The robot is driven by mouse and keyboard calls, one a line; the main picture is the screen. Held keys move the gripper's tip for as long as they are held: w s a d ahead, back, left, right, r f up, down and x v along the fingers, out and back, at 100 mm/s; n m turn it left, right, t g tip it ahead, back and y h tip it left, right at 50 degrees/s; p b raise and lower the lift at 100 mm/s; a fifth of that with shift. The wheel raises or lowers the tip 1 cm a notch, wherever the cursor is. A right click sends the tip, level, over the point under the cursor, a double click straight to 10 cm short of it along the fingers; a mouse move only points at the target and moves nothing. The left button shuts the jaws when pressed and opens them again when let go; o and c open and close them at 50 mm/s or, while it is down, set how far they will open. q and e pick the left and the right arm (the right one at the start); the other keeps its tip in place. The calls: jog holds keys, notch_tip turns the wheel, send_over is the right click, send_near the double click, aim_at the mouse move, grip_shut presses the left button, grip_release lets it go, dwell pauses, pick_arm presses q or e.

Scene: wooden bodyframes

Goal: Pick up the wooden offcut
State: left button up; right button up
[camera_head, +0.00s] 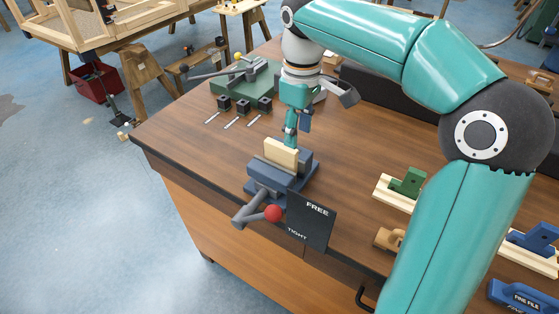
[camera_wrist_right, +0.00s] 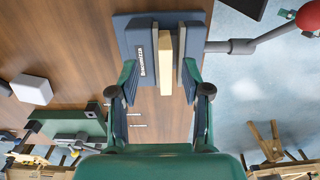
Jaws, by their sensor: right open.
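The wooden offcut (camera_head: 281,153) is a pale block standing between the jaws of a blue-grey vise (camera_head: 268,178) near the bench's front edge. In the right wrist view, the offcut (camera_wrist_right: 165,80) shows as a long pale bar with a grey jaw plate on its right. My right gripper (camera_head: 291,140) is just above and behind the offcut, pointing down. In the wrist view, the right gripper (camera_wrist_right: 160,72) is open, its fingers spread to either side of the offcut with gaps. The left gripper is not in view.
The vise has a lever with a red knob (camera_head: 273,213) and a dark FREE/TIGHT sign (camera_head: 309,220) at its front. A green plate (camera_head: 245,82) and several dark blocks stand behind left. Green and blue fixtures on pale boards (camera_head: 400,190) lie right. Bare bench lies left of the vise.

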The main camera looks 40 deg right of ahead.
aim_at(294, 151)
jog(key=shift+a+f, duration=0.2)
jog(key=shift+f, duration=1.5)
jog(key=shift+a+f, duration=0.15)
jog(key=shift+f, duration=1.55)
grip_shut()
